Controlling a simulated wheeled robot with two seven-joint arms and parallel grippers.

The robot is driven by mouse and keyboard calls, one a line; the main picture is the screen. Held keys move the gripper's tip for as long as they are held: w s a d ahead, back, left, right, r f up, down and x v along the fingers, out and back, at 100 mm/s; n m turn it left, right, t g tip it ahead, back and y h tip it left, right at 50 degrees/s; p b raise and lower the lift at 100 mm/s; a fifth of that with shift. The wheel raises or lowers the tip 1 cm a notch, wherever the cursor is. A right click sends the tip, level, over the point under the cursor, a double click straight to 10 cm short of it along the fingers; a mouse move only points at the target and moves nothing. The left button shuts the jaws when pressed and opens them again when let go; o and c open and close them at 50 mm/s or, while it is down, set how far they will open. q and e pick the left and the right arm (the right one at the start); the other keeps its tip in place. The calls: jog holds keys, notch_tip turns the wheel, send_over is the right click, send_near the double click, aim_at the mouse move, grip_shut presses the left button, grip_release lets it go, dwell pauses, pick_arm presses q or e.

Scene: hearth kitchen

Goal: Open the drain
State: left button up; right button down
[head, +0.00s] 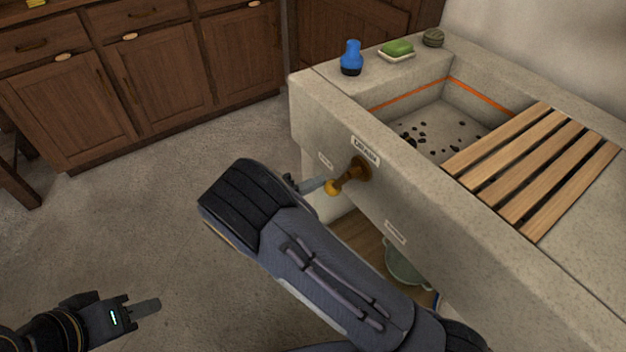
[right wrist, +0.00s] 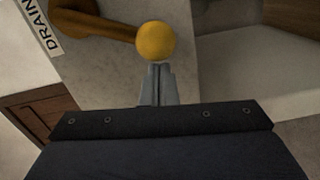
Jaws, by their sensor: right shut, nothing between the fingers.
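The stone sink (head: 325,105) has a drain lever (head: 357,168) on its front face, below a white DRAIN label (head: 366,150). The lever is a brown arm ending in a round yellow knob (head: 332,188). In the right wrist view the knob (right wrist: 156,41) is just beyond my fingertips, and the lever arm (right wrist: 95,27) runs off to the left. My right gripper (right wrist: 158,70) is shut and empty, its tips at or very near the knob; I cannot tell whether they touch.
The basin (head: 440,115) holds dark bits and an orange line. Wooden slats (head: 520,165) cover its right part. A blue bottle (head: 351,58), a green soap (head: 397,47) and a round object (head: 433,38) stand on the back ledge. A bucket (head: 405,268) is underneath.

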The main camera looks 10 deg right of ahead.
jog(key=shift+s+f, duration=0.1)
jog(key=shift+s, duration=0.05)
jog(key=s+d+f+n+p, duration=0.2)
jog(key=s+d+n+p, duration=0.2)
jog(key=s+n, duration=0.6)
jog(key=shift+s+f+n, duration=0.15)
jog(key=shift+f+n, duration=0.05)
jog(key=shift+n, duration=0.8)
jog(key=shift+t, duration=0.3)
jog(key=shift+f, duration=0.1)
